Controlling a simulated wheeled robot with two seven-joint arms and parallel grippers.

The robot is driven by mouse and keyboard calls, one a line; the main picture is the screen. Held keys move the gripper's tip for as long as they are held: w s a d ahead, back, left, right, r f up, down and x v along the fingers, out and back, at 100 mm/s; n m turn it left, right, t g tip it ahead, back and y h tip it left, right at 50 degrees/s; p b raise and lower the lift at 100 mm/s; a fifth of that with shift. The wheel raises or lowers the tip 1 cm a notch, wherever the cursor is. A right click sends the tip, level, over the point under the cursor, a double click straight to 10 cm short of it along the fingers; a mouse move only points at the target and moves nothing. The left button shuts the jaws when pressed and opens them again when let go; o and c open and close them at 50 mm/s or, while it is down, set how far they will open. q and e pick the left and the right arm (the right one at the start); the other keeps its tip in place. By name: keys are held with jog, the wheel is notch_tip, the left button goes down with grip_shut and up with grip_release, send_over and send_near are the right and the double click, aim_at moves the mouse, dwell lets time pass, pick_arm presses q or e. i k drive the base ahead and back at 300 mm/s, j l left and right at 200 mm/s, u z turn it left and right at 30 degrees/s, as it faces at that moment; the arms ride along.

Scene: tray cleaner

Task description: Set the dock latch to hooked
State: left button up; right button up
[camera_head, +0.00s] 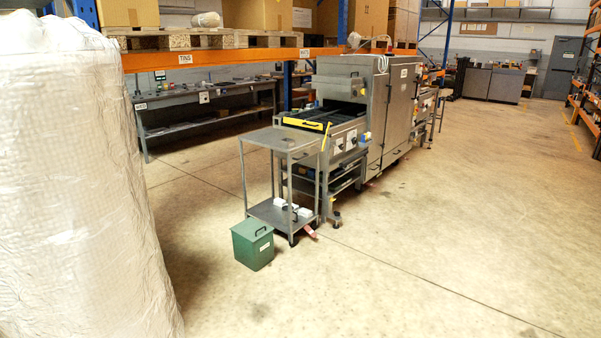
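The tray cleaner (378,105) is a grey steel machine standing some way off, with a dark infeed bed at its near end. A grey steel trolley (282,137) stands against that near end. A yellow bar (304,124) lies across the end of the bed, and a thin yellow upright piece (325,137) stands by the trolley's top corner. I cannot make out for certain which part is the dock latch or how it is set; it is too small from here. Neither of my grippers is in view.
A large wrapped pallet load (75,180) fills the left side close by. A green lidded bin (253,244) stands on the floor before the trolley. A workbench (205,103) and orange racking are behind. The concrete floor at the right and in front is clear.

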aim_at(329, 135)
jog(key=i, duration=0.75)
jog(key=i+j+z, duration=0.1)
jog(key=i, duration=0.7)
jog(key=i+j+z, duration=0.1)
jog(key=i, duration=0.65)
jog(key=i+j, duration=0.2)
jog(key=i, duration=0.6)
